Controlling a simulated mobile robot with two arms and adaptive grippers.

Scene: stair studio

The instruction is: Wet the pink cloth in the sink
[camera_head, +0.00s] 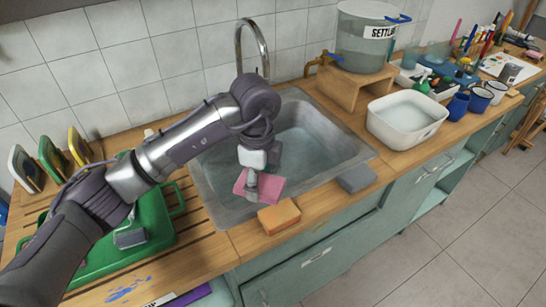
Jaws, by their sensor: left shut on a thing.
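My left gripper (252,178) reaches in from the left and points down over the left front part of the sink. It is shut on the pink cloth (270,188), a flat pink piece that shows around the fingertips. The metal sink (218,210) is set in the wooden counter and seems to hold some water. I cannot tell whether the cloth touches the water. The curved tap (241,38) stands behind the sink, partly hidden by my arm. My right gripper is not in view.
An orange sponge (279,217) and a grey block (357,179) lie at the sink's front edge. A green tray (160,238) is at left. A white basin (407,120) and a clear tank (365,40) on a wooden stand are at right. Blue mugs (458,105) stand beyond.

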